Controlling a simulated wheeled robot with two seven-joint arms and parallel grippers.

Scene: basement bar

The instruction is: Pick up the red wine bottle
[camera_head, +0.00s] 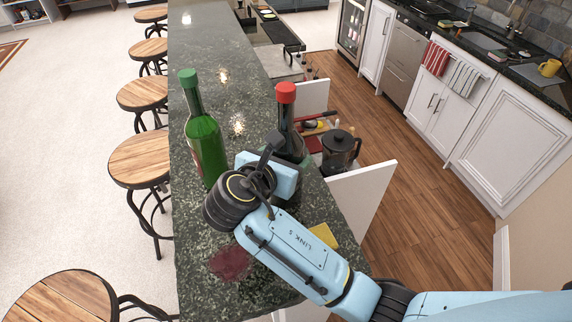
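The dark wine bottle with a red cap (291,143) stands upright on the dark green stone counter (205,75). My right gripper (274,146) comes in from the lower right, and its black finger is right at the near left side of this bottle. The gripper body and wrist hide the bottle's lower part. The other finger is hidden, so I cannot tell whether the gripper is closed on the glass. A green bottle with a green cap (204,142) stands upright just to the left. My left gripper is not in view.
A red wet-looking stain (230,263) and a yellow sponge (322,235) lie on the near counter. Right of the bottle are a dark glass coffee pot (340,150) and open white cabinet doors (362,203). Wooden stools (140,158) line the counter's left side.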

